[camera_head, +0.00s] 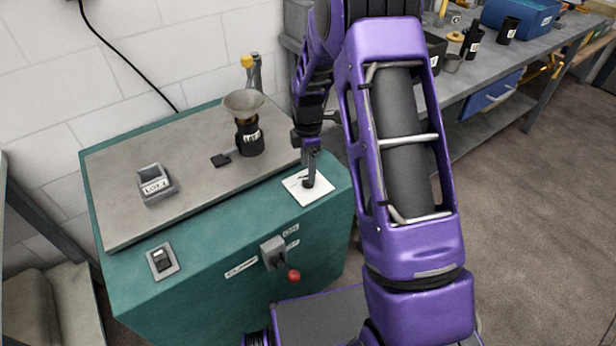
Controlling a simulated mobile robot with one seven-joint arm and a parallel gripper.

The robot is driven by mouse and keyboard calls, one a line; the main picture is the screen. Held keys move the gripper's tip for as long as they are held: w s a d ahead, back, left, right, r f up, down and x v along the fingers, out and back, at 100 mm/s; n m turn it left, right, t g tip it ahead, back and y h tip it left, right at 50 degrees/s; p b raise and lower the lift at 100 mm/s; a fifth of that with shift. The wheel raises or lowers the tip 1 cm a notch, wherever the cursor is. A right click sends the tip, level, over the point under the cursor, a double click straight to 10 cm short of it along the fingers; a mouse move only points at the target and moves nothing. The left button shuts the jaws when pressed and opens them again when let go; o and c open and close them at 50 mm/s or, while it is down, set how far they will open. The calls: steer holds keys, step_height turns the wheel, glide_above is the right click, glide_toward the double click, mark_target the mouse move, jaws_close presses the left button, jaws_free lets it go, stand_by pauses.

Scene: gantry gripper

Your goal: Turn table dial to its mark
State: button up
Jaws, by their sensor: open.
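The table dial sits on a white square plate (294,188) at the right end of the green cabinet's top. Only a small dark part of the dial (308,184) shows, low on the plate. My gripper (310,172) points down right over the dial, with its fingertips at or just above it. It is open. The fingers hide most of the dial, and I cannot tell whether they touch it. The dial's pointer and mark cannot be made out.
On the grey top (200,180) stand a small grey bin (154,184), a dark bottle with a funnel (249,138) and a flat black piece (220,160). The cabinet front carries a switch (273,252) and a red knob (294,276). A cluttered workbench (490,75) stands behind, right.

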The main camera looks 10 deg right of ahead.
steer(key=shift+f, duration=1.95)
jaws_close()
